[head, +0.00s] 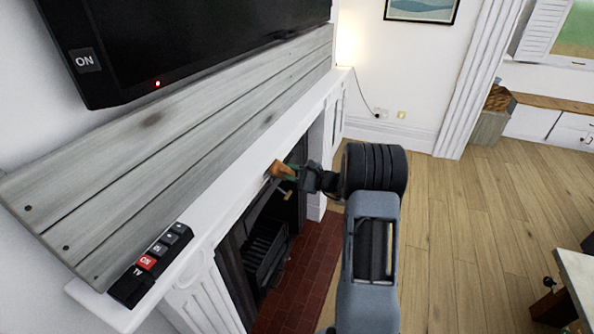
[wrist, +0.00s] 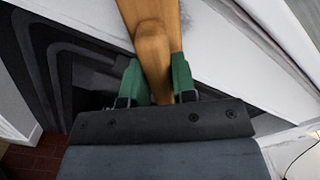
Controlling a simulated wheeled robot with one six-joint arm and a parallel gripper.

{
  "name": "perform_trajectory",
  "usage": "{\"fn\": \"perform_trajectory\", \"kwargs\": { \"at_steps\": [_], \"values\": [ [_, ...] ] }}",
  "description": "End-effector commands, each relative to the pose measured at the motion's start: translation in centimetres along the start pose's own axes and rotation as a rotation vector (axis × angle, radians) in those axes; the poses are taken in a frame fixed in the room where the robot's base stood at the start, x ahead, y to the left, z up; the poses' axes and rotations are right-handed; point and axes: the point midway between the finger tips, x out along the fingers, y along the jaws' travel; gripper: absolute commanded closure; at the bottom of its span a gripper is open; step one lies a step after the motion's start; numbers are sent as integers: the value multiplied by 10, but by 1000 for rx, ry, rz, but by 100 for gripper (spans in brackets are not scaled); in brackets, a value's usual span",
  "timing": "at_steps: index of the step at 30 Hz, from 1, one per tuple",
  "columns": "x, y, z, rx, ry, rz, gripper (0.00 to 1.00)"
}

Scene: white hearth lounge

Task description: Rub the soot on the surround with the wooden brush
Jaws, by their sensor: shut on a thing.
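My gripper (head: 290,173) is shut on the wooden brush (head: 278,168), at the front of the white surround (head: 190,292). In the wrist view the green fingertips of my gripper (wrist: 156,82) pinch the brush's orange-brown wood (wrist: 153,40), which reaches away past the top edge. The white surround (wrist: 235,55) lies behind it there. The brush's far end is out of the wrist view and small in the head view, so I cannot tell whether it touches the surround.
The fireplace opening with a black grate (head: 262,248) is below, over a red tiled hearth (head: 310,262). A TV (head: 190,45) hangs above the mantel shelf. A black remote (head: 150,265) lies on the shelf's near end.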

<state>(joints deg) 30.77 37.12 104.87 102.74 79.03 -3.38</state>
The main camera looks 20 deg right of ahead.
Motion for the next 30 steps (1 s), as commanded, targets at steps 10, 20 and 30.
{"fn": "perform_trajectory", "kwargs": {
  "at_steps": [10, 20, 30],
  "values": [
    [3, 21, 21, -6, -3, 1, 94],
    [5, 33, 34, -8, -4, 0, 94],
    [8, 23, 43, -15, -8, -3, 100]
  ]
}}
